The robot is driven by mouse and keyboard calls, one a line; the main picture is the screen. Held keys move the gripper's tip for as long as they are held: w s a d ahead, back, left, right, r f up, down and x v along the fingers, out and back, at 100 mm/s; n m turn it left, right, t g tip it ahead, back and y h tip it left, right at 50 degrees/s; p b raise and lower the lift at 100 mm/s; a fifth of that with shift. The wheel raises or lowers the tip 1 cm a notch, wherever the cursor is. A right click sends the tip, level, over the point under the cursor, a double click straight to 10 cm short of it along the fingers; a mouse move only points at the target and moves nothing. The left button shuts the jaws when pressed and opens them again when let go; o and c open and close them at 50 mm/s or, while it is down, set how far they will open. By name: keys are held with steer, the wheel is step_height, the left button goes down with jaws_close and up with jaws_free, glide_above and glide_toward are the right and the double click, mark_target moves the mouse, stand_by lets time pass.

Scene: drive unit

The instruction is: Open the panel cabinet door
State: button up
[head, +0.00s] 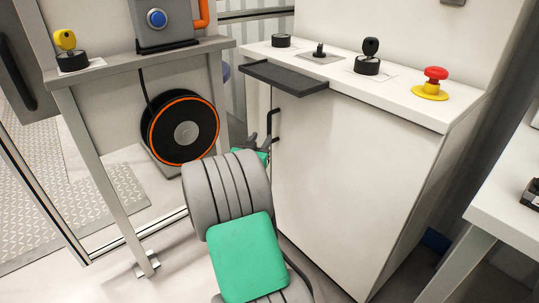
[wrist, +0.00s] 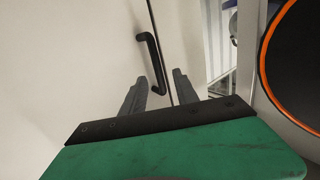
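The panel cabinet (head: 455,130) stands right of centre in the head view, with a plain white front door (head: 345,170). A black bar handle (head: 275,124) is upright near the door's left edge. In the wrist view the handle (wrist: 151,55) runs down towards the space between the fingers. My gripper (head: 262,140) is at the handle's left in the head view, partly hidden by my arm. In the wrist view my gripper (wrist: 158,88) is open, with one finger on each side of the handle's lower end. I cannot tell whether a finger touches it. The door looks shut.
A dark ledge (head: 283,78) juts out above the handle. The cabinet top carries black knobs (head: 368,62) and a red emergency button (head: 435,80). A black wheel with an orange rim (head: 183,132) and a grey-legged table (head: 100,165) stand left. A white table (head: 510,195) stands right.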

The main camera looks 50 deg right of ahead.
mark_target(269, 130)
steer(key=x, duration=0.5)
steer(key=b+x, duration=0.1)
steer(key=x, duration=0.2)
steer(key=shift+s+d, duration=0.25)
steer(key=shift+d, duration=0.1)
jaws_close()
stand_by(0.9)
